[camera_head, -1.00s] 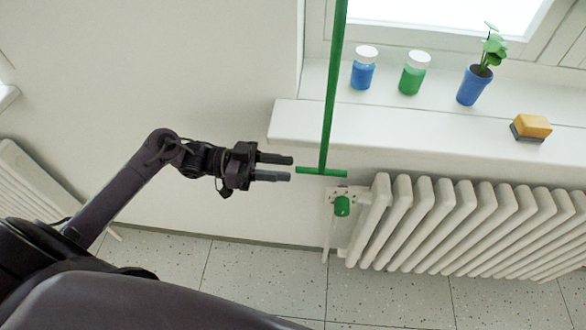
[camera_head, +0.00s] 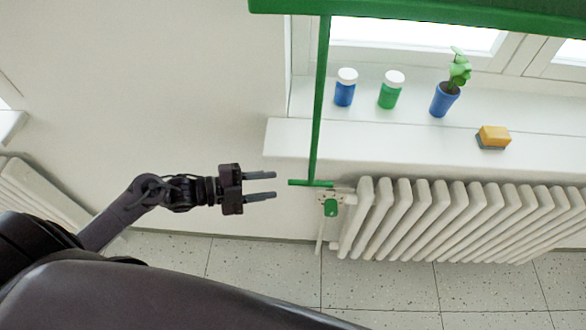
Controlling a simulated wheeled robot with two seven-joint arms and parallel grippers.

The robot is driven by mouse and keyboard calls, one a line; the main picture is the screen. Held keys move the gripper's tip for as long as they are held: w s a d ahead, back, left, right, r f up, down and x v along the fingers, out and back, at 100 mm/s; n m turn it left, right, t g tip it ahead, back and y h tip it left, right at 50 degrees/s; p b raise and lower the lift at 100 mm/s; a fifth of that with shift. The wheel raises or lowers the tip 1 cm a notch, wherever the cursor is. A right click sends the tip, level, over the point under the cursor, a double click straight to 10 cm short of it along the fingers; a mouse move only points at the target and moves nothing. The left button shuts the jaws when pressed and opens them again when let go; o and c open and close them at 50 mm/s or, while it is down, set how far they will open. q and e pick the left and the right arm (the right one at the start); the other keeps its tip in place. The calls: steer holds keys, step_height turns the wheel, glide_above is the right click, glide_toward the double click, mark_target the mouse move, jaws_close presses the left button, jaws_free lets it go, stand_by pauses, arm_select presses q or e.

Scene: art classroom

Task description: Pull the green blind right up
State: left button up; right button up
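The green blind (camera_head: 430,12) crosses the top of the view, with its lower edge over the upper part of the window. A green rod (camera_head: 320,100) hangs down from the blind's left part and ends in a short crossbar handle (camera_head: 311,183) at about sill height, in front of the radiator's left end. My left gripper (camera_head: 276,185) is open and empty, with its two fingers pointing right towards the handle. A small gap shows between the fingertips and the handle's left end. My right gripper is not in view.
The white sill (camera_head: 400,137) holds a blue jar (camera_head: 344,92), a green jar (camera_head: 390,94), a blue plant pot (camera_head: 443,100) and a yellow sponge (camera_head: 494,137). A radiator (camera_head: 450,215) with a green valve knob (camera_head: 331,208) stands below. Bare wall lies left of the rod.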

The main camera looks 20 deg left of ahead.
mark_target(286, 183)
arm_select(q)
steer(key=shift+s+r+m, duration=0.1)
steer(key=shift+m, duration=0.2)
steer(key=shift+w+d, duration=0.2)
steer(key=x, duration=0.3)
steer(key=p+x, duration=0.1)
steer(key=x, duration=0.3)
steer(key=shift+w+f+p, duration=0.1)
steer(key=shift+f+p, duration=0.15)
steer(key=shift+p, duration=0.05)
steer(key=shift+c, duration=0.2)
jaws_close()
